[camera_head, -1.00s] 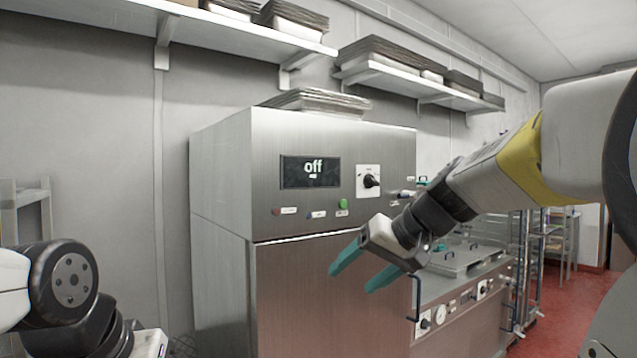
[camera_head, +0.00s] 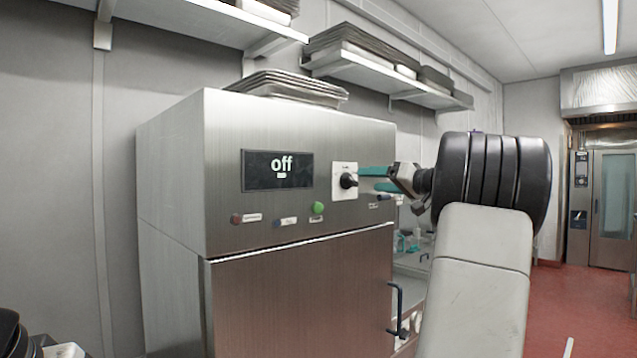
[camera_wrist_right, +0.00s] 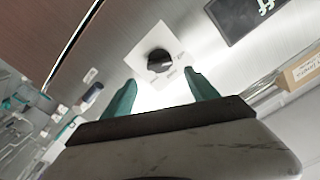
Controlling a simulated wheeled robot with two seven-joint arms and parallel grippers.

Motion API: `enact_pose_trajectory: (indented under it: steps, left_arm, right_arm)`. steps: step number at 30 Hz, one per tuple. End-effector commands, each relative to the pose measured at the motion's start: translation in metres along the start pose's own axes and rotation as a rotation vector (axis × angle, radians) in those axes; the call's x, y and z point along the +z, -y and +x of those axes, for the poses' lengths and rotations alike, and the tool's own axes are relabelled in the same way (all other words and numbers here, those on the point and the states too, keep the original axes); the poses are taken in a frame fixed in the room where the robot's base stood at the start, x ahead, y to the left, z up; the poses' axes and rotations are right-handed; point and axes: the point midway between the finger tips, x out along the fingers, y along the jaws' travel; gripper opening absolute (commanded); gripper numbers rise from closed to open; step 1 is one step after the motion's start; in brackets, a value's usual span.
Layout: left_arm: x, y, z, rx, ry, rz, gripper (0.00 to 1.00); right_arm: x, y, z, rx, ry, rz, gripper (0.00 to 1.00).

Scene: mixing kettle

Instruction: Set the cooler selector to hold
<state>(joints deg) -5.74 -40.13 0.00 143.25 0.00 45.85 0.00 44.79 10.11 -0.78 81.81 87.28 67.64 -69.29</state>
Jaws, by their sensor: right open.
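The cooler selector is a black rotary knob (camera_head: 348,181) on a white plate (camera_head: 340,167) on the steel cabinet's front, right of the dark display (camera_head: 277,170) that reads "off". My right gripper (camera_head: 374,179) is open just right of the selector, its teal fingers pointing toward it. In the right wrist view the knob (camera_wrist_right: 160,61) lies ahead, in the gap between the two fingertips (camera_wrist_right: 163,88), apart from both. Small labels on the plate are too blurred to read. My left gripper does not show; only part of my left arm is at the lower left.
Below the display sit a red button (camera_head: 236,218), a green button (camera_head: 318,208) and other small controls. A door handle (camera_head: 396,305) is lower right on the cabinet (camera_head: 300,290). Trays (camera_head: 290,86) lie on top. Shelves hang above; red floor is open at right.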

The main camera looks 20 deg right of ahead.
Motion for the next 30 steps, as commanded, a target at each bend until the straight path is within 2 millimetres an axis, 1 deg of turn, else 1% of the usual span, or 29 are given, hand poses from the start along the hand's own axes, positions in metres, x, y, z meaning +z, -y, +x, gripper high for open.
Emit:
enact_pose_trajectory:
  steps: [3, 14, 26, 27, 29, 30]
  left_arm:
    - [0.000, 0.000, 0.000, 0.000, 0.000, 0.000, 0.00]
    - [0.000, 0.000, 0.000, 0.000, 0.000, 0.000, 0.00]
    - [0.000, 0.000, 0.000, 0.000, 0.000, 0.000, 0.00]
    - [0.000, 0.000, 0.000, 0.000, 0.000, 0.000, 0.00]
    - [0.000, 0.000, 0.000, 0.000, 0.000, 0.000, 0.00]
    - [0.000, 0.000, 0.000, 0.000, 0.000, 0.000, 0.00]
  right_arm:
    - [0.001, 0.001, 0.016, -0.003, 0.002, 0.001, 0.68]
    - [0.001, 0.001, 0.059, -0.003, 0.003, 0.002, 0.68]
    - [0.002, 0.001, 0.061, 0.000, 0.003, 0.002, 0.68]
    - [0.001, 0.001, 0.061, 0.000, 0.003, 0.002, 0.66]
    - [0.001, 0.001, 0.061, 0.000, 0.003, 0.002, 0.54]
    - [0.001, 0.001, 0.061, 0.000, 0.003, 0.002, 0.46]
